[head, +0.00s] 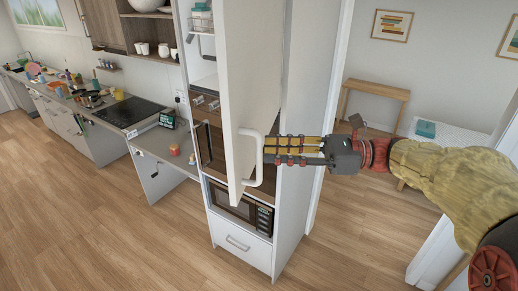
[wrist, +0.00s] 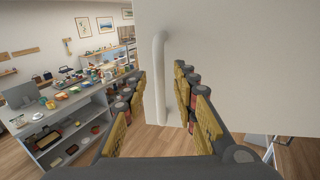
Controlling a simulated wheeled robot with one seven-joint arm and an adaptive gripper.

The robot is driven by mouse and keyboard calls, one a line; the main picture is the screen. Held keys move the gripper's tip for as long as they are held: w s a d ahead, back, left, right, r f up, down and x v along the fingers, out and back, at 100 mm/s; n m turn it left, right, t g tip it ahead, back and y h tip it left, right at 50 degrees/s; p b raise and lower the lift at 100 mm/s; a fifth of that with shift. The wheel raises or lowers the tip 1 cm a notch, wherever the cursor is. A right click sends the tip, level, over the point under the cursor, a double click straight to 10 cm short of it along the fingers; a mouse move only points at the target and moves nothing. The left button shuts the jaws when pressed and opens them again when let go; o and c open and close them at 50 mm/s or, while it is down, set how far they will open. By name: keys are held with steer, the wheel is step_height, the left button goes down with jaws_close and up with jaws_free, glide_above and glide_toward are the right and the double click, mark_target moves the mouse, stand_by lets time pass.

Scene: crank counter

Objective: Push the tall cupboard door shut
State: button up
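The tall cupboard door (head: 250,70) is a white panel that stands open, swung out from the tall white cupboard (head: 290,190). Its pale bar handle (head: 247,182) is on the lower part of the door. My gripper (head: 266,150) reaches in from the right, with its fingertips close to the handle. In the wrist view the door (wrist: 235,70) fills the right side, and the handle (wrist: 160,85) shows upright between the spread fingers of my gripper (wrist: 161,72). The gripper is open; I cannot tell whether a finger touches the handle.
A microwave (head: 238,204) and a drawer (head: 242,243) are low in the cupboard. A counter (head: 80,105) with a dark hob (head: 130,112) runs to the left. The wooden floor (head: 130,240) in front is clear. A wooden bench (head: 375,90) stands beyond the doorway.

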mark_target(259, 177)
steer(key=shift+w+a+p, duration=0.15)
steer(key=shift+a+p, duration=0.05)
steer(key=shift+a, duration=0.8)
steer(key=shift+w+a+p, duration=0.1)
steer(key=shift+a+p, duration=0.05)
steer(key=shift+a, duration=0.85)
steer(key=shift+c, duration=0.7)
jaws_close()
